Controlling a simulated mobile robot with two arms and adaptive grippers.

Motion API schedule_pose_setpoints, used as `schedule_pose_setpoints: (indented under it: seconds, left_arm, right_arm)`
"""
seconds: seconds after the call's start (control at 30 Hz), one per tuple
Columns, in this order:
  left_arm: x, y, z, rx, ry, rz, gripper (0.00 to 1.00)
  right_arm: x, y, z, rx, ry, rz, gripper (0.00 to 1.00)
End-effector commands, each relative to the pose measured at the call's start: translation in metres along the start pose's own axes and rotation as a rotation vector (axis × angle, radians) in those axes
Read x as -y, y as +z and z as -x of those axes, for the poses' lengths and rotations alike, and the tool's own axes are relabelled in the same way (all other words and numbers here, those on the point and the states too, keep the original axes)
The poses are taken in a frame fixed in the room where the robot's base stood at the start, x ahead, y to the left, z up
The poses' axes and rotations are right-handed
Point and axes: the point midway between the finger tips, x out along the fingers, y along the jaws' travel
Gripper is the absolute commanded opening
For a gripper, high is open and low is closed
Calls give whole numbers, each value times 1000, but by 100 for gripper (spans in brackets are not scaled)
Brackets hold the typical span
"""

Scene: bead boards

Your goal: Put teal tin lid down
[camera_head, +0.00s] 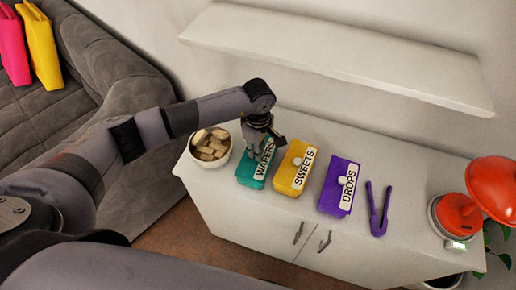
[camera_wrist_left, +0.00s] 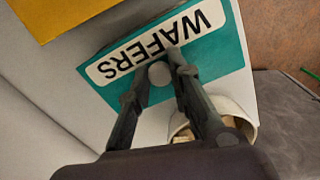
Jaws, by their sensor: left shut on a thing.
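The teal tin lid (camera_wrist_left: 215,58) bears a white label reading WAFERS and has a pale round knob (camera_wrist_left: 160,73). In the left wrist view the knob sits between the fingers of my left gripper (camera_wrist_left: 156,78), which is shut on it. In the head view my left gripper (camera_head: 262,147) comes down from above on the teal WAFERS tin (camera_head: 246,175) and hides part of its top. The lid lies over the tin, roughly in line with it. I cannot tell whether there is a gap beneath it. My right gripper is not in view.
A bowl of wafers (camera_head: 209,148) stands close left of the teal tin. A white shelf (camera_head: 340,52) hangs behind.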

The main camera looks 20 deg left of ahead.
Motion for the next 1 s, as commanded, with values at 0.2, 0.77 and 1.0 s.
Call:
schedule_pose_setpoints:
  seconds: [0.2,0.77,1.0]
  left_arm:
    - [0,0,-1,0,0,0,29]
    - [0,1,2,1,-1,1,39]
    - [-5,0,32,-3,10,-3,39]
  right_arm:
    - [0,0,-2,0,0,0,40]
    - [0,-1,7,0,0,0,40]
    - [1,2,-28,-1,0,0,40]
